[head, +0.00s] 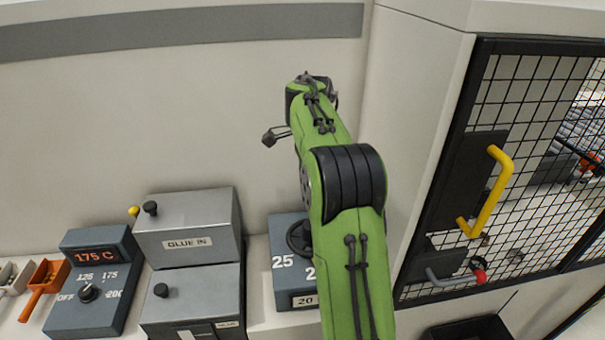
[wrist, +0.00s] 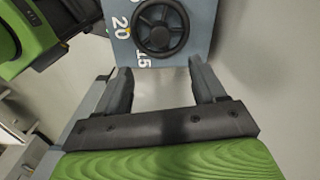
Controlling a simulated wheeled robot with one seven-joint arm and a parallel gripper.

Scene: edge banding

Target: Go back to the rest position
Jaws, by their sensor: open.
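My green arm reaches up through the middle of the head view, and its end stands in front of the pale wall. A dark finger of my gripper (head: 270,137) shows to the left of the arm's end. In the wrist view my gripper (wrist: 162,82) is open, with its two dark fingers apart and nothing between them. Beyond the fingertips is a blue-grey dial box (wrist: 188,48) with a black handwheel (wrist: 160,28) and the numbers 20 and 15. The handwheel (head: 299,238) is partly hidden behind my arm in the head view. The gripper appears apart from it.
To the left stand a grey GLUE IN box (head: 188,222), a heater control (head: 92,270) reading 175 C, and an orange scoop (head: 44,285). To the right is a black mesh door (head: 530,150) with a yellow handle (head: 487,190). The wall above the boxes is clear.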

